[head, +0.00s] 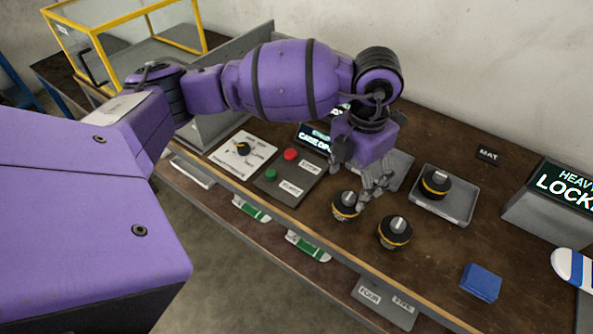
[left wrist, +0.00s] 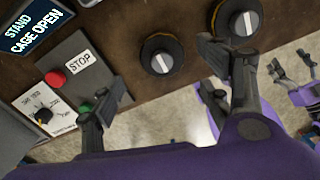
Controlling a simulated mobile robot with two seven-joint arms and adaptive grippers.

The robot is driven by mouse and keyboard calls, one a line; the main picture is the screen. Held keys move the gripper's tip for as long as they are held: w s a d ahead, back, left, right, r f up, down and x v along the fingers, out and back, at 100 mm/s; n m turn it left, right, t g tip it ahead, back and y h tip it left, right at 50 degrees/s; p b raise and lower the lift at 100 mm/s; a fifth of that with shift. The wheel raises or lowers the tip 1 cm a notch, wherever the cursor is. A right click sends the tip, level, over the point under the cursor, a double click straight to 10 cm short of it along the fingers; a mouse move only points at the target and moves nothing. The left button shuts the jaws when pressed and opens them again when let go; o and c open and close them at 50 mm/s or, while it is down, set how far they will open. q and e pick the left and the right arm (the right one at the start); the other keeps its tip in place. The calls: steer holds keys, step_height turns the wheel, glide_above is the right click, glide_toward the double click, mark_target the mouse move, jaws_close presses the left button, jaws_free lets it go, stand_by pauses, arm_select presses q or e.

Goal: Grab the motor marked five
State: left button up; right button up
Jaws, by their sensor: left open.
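Three black round motors with yellow bands and pale top marks are in the head view: one at the bench's front edge (head: 345,206), one right of it (head: 395,232), one in a grey tray (head: 458,208). I cannot read a number on any. My left gripper (head: 360,178) is open and empty, just behind the front-edge motor. In the left wrist view its fingers (left wrist: 165,85) stand apart, with that motor (left wrist: 161,55) ahead between them and the second motor (left wrist: 238,20) beyond the right finger. My right gripper (left wrist: 291,66) shows at the right of that view, fingers apart.
Plates reading FOUR (head: 369,294) and FIVE (head: 403,303) sit below the bench's front edge. A panel with red (head: 291,154) and green buttons is left of the motors. A blue block (head: 481,282) and a lit sign box (head: 545,215) are at right.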

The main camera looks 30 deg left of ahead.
mark_target(349, 194)
arm_select(q)
step_height(349, 194, down, 2)
steer(key=shift+w, duration=0.1)
steer(key=shift+s+f, duration=0.2)
steer(key=shift+f, duration=0.5)
step_height(349, 194, down, 4)
steer(key=shift+w, duration=0.15)
steer(key=shift+r, duration=0.15)
steer(key=c, duration=1.7)
